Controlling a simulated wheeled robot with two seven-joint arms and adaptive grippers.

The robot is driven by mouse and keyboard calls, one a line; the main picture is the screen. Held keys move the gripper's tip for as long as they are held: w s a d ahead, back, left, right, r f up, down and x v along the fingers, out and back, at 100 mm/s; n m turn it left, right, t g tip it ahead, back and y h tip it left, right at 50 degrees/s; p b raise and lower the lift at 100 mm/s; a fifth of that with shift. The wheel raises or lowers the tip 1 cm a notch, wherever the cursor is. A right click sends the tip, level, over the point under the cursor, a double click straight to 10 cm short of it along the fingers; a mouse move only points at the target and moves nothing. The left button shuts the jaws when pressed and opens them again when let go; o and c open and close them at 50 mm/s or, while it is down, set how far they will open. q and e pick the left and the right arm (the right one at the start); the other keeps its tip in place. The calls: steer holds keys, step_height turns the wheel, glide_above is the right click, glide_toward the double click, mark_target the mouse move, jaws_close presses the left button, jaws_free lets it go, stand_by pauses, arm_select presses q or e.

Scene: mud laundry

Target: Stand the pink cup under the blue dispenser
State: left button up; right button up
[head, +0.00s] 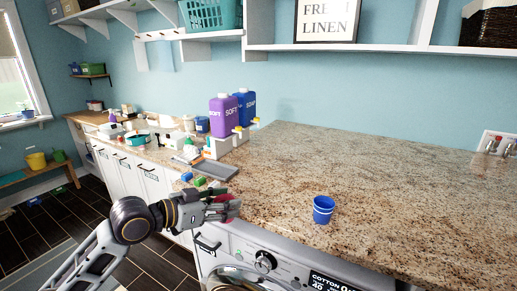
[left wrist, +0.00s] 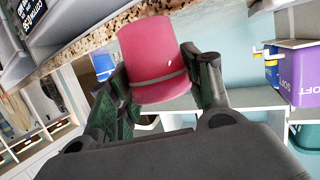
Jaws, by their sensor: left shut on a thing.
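My left gripper (head: 222,208) is shut on the pink cup (left wrist: 155,58), which lies between its fingers in the left wrist view. In the head view the pink cup (head: 234,207) is partly hidden by the fingers, near the counter's front edge. The blue dispenser (head: 246,104), marked SOAP, stands farther back on a raised white stand, beside and behind the purple dispenser (head: 223,116), marked SOFT. The purple dispenser (left wrist: 298,76) also shows at the right of the left wrist view. My right gripper is not in view.
A blue cup (head: 323,209) stands on the granite counter (head: 380,190) to the right of my left gripper. A grey tray (head: 215,170) lies before the dispensers, with small green and blue items near it. The counter's right side is largely clear.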

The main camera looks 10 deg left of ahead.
arm_select(q)
steer(key=s+a+f+n+t+y, duration=0.1)
steer(key=f+n+y, duration=0.3)
steer(key=f, duration=1)
steer(key=s+a+f+n+t+y, duration=0.2)
steer(key=a+f+n+y, duration=0.2)
steer(key=f, duration=1)
steer(key=shift+t+y, duration=0.3)
steer(key=shift+y, duration=0.5)
steer(key=shift+d, duration=0.1)
